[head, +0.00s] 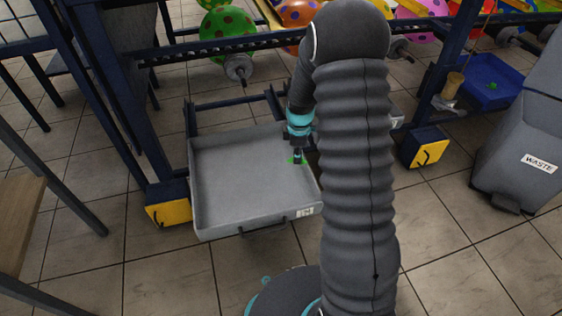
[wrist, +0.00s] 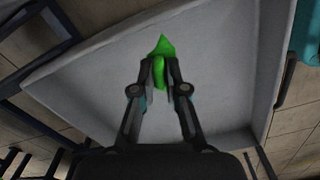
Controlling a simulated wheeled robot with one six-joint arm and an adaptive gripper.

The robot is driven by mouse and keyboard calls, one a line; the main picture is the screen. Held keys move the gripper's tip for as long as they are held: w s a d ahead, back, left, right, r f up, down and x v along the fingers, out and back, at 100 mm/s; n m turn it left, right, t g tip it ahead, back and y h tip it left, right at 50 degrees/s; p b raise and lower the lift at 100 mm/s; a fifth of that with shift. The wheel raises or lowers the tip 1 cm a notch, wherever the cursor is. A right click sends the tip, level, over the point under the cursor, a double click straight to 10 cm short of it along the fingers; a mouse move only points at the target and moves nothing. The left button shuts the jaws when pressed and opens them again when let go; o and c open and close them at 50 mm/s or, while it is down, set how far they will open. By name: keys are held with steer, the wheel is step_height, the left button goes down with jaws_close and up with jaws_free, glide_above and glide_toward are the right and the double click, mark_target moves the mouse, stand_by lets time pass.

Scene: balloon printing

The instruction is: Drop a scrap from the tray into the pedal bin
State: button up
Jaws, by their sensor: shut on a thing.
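My gripper (head: 297,156) is low over the right side of the grey tray (head: 235,190) in the head view. In the wrist view my gripper (wrist: 160,72) is shut on a green scrap (wrist: 164,47), which sticks out beyond the fingertips. In the head view only small bits of the scrap (head: 303,161) show beside the fingers. I cannot tell whether it still touches the tray floor. The grey pedal bin (head: 520,130), labelled WASTE, stands at the far right. Part of the tray's right side is hidden behind my arm.
A dark blue frame with yellow-covered feet (head: 169,214) stands around the tray. Coloured balloons (head: 228,36) hang on a rack behind. A blue bin (head: 490,85) with a green piece in it sits left of the pedal bin. Tiled floor is clear in front.

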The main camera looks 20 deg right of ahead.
steer(key=shift+s+d+r, duration=0.25)
steer(key=shift+d+r, duration=0.35)
steer(key=shift+d, duration=0.3)
steer(key=shift+s+d+r, duration=0.25)
steer(key=shift+d+r, duration=0.3)
steer(key=shift+d, duration=0.35)
